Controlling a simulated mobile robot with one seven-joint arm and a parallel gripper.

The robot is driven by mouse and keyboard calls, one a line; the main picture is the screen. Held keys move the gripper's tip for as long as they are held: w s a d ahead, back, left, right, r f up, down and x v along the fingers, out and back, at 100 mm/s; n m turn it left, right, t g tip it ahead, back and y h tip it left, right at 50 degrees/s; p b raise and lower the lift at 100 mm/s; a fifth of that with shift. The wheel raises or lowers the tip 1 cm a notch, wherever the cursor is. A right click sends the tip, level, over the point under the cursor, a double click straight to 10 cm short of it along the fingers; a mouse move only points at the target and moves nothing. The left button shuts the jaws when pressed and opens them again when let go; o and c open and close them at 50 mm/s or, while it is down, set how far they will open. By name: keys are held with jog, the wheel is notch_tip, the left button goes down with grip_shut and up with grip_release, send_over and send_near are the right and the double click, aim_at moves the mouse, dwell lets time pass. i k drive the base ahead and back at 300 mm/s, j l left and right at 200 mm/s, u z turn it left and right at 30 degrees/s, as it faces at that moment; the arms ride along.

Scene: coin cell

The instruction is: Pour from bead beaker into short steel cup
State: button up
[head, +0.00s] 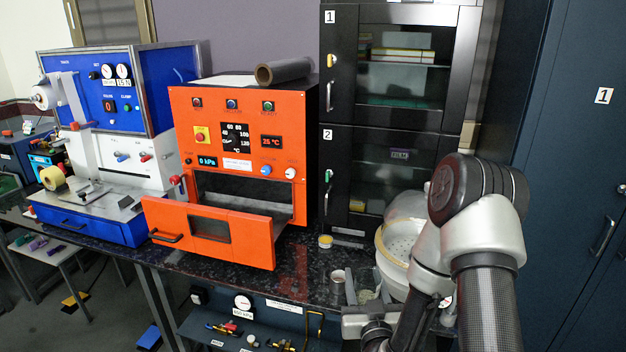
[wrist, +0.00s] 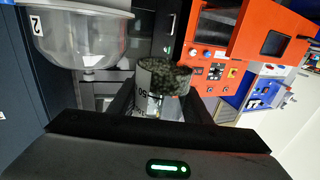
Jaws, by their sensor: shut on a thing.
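The bead beaker (wrist: 148,75) is a clear vessel with dark green-grey beads (wrist: 170,78) inside. It sits between the two fingers of my gripper (wrist: 160,105) in the wrist view. In the head view the beaker (head: 366,296) shows small at the lower middle, with my gripper (head: 368,304) shut on it. Its exact tilt is hard to tell. A short steel cup (head: 338,280) appears just left of the gripper in the head view, near the counter's front edge. I cannot make out the cup in the wrist view.
A white bowl-like vessel (head: 392,243) stands close to my arm at the right. An orange oven (head: 240,115) has its drawer (head: 215,232) pulled out over the counter. A small yellow-rimmed jar (head: 325,241) stands behind the cup. A black cabinet (head: 345,110) rises behind.

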aim_at(338, 276)
jog(key=i+j+z, duration=0.2)
jog(key=j, duration=0.2)
jog(key=i+j+z, duration=0.2)
jog(key=j, duration=0.2)
jog(key=j+z, duration=0.2)
jog(key=j, duration=0.2)
